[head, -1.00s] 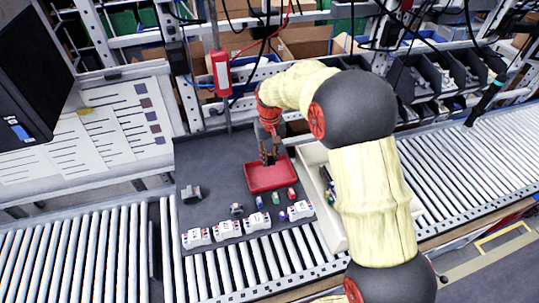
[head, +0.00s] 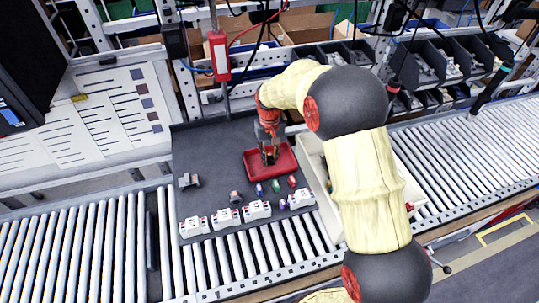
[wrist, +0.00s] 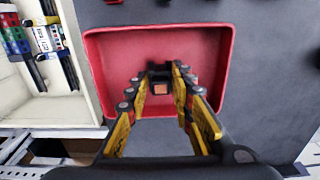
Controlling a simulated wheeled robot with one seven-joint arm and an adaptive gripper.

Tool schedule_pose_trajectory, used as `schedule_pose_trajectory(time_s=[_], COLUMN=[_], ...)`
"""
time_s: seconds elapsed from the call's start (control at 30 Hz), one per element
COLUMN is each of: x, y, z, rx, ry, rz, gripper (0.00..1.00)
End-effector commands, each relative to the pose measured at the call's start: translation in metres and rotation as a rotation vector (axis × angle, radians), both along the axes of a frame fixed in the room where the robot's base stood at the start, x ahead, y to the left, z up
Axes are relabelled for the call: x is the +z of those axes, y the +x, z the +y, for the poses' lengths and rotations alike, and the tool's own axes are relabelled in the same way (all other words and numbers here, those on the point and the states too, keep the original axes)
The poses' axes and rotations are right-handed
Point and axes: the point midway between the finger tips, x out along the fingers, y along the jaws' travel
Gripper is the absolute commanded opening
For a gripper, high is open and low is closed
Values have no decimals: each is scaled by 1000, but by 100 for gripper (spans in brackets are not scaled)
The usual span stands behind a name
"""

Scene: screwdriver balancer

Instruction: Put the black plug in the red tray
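The red tray (head: 284,172) lies on the dark work mat, and it fills much of the wrist view (wrist: 205,104). My gripper (head: 269,158) is over the tray, pointing down. In the wrist view my gripper (wrist: 164,76) has its yellow-and-black fingers closed in around a small black plug (wrist: 159,69) with a brownish square face. The plug appears held between the fingertips, within the tray's outline. I cannot tell whether it touches the tray floor. In the head view the plug is too small to make out.
White blocks (head: 257,210) and small coloured pieces (head: 276,186) stand in front of the tray. A dark grey part (head: 189,180) lies at the mat's left. A cream bin (head: 312,160) stands right of the tray. A red device (head: 219,56) hangs behind.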

Motion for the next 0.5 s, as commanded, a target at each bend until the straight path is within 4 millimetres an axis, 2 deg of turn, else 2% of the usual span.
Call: schedule_pose_trajectory(time_s=[0.3, 0.5], x=[0, 0], y=[0, 0], z=[0, 0], rx=[0, 0], ry=[0, 0], rz=[0, 0], gripper=[42, 42])
